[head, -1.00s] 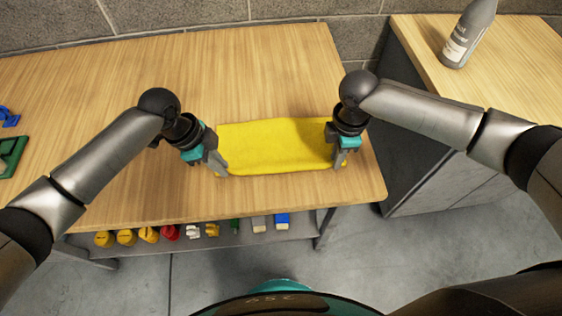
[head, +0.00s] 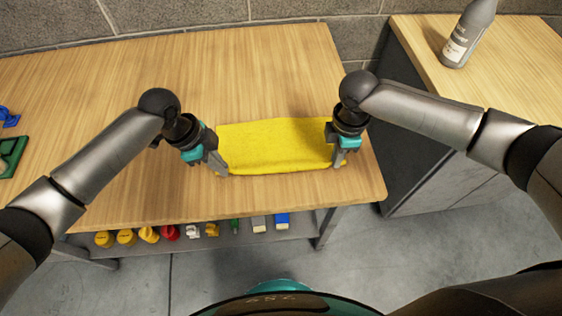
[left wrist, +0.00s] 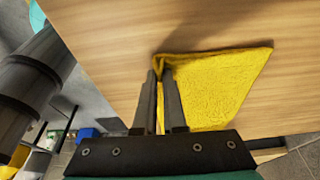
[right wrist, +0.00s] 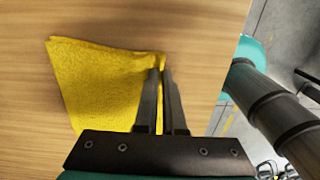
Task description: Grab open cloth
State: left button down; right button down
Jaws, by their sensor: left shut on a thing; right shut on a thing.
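A yellow cloth (head: 275,146) lies on the wooden table near its front right part. My left gripper (head: 222,170) is shut on the cloth's near left corner. In the left wrist view the cloth (left wrist: 215,88) is pinched between the fingertips (left wrist: 163,78). My right gripper (head: 339,162) is shut on the cloth's near right corner. In the right wrist view the cloth (right wrist: 100,88) bunches a little at the fingertips (right wrist: 161,72). Parts of the cloth's side edges are hidden behind the grippers in the head view.
The table (head: 250,70) is clear behind the cloth. A green tray (head: 10,155) and a blue item (head: 8,117) are at the far left. Several small coloured objects sit on the lower shelf (head: 190,243). A grey bottle (head: 468,35) stands on the cabinet at the right.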

pick_arm(q)
jog(key=shift+s+a, duration=0.1)
pick_arm(e)
jog(key=shift+r, duration=0.1)
